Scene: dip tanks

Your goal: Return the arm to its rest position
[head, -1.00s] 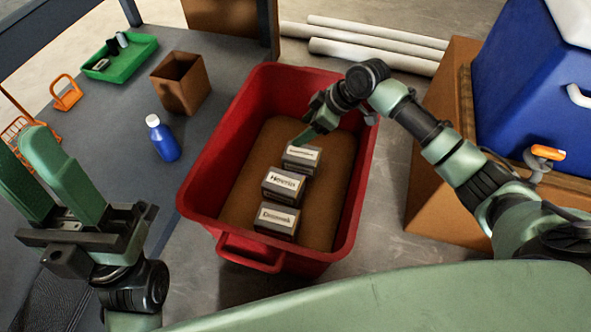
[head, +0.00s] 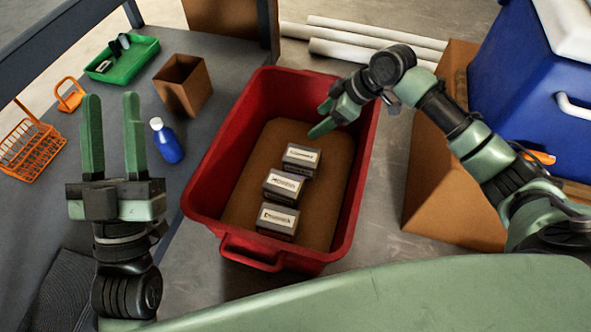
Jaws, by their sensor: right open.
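My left gripper (head: 110,110) points up at the left of the head view, over the grey bench. Its two green fingers stand apart with nothing between them. My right gripper (head: 319,118) is over the far right part of the red tub (head: 205,195), its fingers apart and empty. It is clear of the far labelled box. Inside the tub, three grey boxes with white labels stand in a row on a brown bottom: a far box (head: 301,168), a middle box (head: 283,191) and a near box (head: 276,226).
On the bench (head: 215,125) are a blue bottle (head: 168,145), an open brown box (head: 183,84), a green tray (head: 140,53) and an orange wire basket (head: 27,150). A blue cooler (head: 520,100) and a brown carton (head: 440,190) stand right. White pipes (head: 370,45) lie behind.

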